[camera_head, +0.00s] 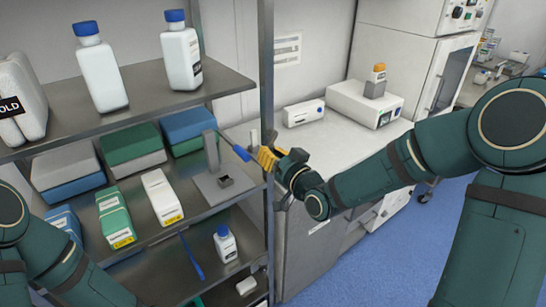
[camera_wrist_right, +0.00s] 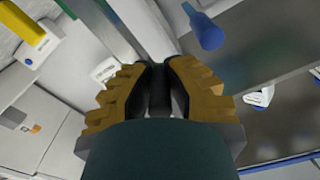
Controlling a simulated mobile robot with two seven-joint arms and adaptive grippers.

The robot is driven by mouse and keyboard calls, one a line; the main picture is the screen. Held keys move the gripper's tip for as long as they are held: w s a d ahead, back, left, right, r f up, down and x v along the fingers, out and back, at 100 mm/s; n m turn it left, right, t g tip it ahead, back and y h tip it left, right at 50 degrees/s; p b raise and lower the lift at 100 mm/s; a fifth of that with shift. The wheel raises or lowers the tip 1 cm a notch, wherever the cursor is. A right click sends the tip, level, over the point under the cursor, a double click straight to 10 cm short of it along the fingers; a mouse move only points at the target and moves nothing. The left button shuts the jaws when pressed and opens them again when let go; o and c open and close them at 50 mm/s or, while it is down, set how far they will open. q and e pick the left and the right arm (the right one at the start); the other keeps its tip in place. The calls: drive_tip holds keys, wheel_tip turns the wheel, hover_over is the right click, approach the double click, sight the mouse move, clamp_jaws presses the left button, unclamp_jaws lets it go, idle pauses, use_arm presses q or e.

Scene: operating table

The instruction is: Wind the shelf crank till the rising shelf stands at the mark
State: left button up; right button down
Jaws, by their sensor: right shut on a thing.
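My right gripper (camera_head: 265,158), with yellow fingers, is beside the front upright of the metal shelf rack. In the right wrist view my gripper (camera_wrist_right: 160,92) is shut on a dark upright piece, which I take to be the handle of the shelf crank (camera_wrist_right: 159,88). The fingers hide most of it. A grey stand with a flat plate and a post (camera_head: 212,180) is on the middle shelf, left of the gripper; I cannot tell if it is the rising shelf. I cannot make out the mark. My left arm shows at the lower left, but its gripper is out of view.
A blue-handled piece (camera_head: 236,148) lies close left of the gripper. White bottles with blue caps (camera_head: 183,52) stand on the upper shelf (camera_head: 150,105). Boxes fill the middle shelf's left. A white counter (camera_head: 325,145) with boxes stands right of the rack, behind my forearm.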

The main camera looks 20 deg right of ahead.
drive_tip(key=shift+s+a+r+m+p, duration=0.2)
drive_tip(key=shift+r+m, duration=0.55)
drive_tip(key=shift+m, duration=1.2)
drive_tip(key=shift+w+a+r+m+p, duration=0.15)
drive_tip(key=shift+a+r+m, duration=0.4)
drive_tip(key=shift+m, duration=1.35)
drive_tip(key=shift+s+a+r+m+p, duration=0.15)
drive_tip(key=shift+r+m, duration=0.8)
drive_tip(key=shift+m, duration=1)
drive_tip(key=shift+d, duration=0.1)
drive_tip(key=c, duration=0.9)
unclamp_jaws()
